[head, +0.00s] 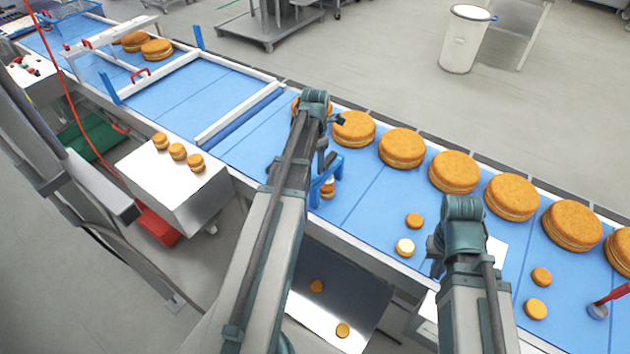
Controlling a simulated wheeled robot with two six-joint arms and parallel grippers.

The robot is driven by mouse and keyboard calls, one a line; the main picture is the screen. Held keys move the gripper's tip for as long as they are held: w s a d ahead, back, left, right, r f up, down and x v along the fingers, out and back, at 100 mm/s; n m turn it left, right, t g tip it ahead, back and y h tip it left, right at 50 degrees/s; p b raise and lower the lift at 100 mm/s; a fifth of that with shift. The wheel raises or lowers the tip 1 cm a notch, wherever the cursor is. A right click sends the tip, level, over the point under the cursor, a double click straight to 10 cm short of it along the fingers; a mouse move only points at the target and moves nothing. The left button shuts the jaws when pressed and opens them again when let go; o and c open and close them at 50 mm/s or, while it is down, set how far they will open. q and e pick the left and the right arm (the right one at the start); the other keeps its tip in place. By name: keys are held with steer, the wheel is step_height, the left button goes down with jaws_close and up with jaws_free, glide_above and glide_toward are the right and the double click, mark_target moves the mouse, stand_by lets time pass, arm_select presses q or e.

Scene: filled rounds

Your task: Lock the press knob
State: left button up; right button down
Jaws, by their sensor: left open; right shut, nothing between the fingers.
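No press knob can be made out for certain. A control panel (30,68) with small red and green parts stands at the far left, too small to read. A clear-walled frame with red handles (141,76) spans the belt at the upper left. My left gripper (323,182) is open over the blue belt, beside a small filled round (328,192); whether they touch is unclear. My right gripper (437,258) is shut and empty over the belt's near side, right of a pale-topped small round (405,247).
Large filled rounds (454,172) line the belt's far side. Small rounds lie on a white box (172,180) and a lower metal tray (352,288). A red-handled tool (598,310) is at the right edge. The belt's middle left (190,95) is clear.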

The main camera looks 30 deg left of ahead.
mark_target(315, 176)
arm_select(q)
step_height(315, 176, down, 5)
steer(key=b, duration=0.4)
steer(key=shift+r, duration=0.1)
jaws_close()
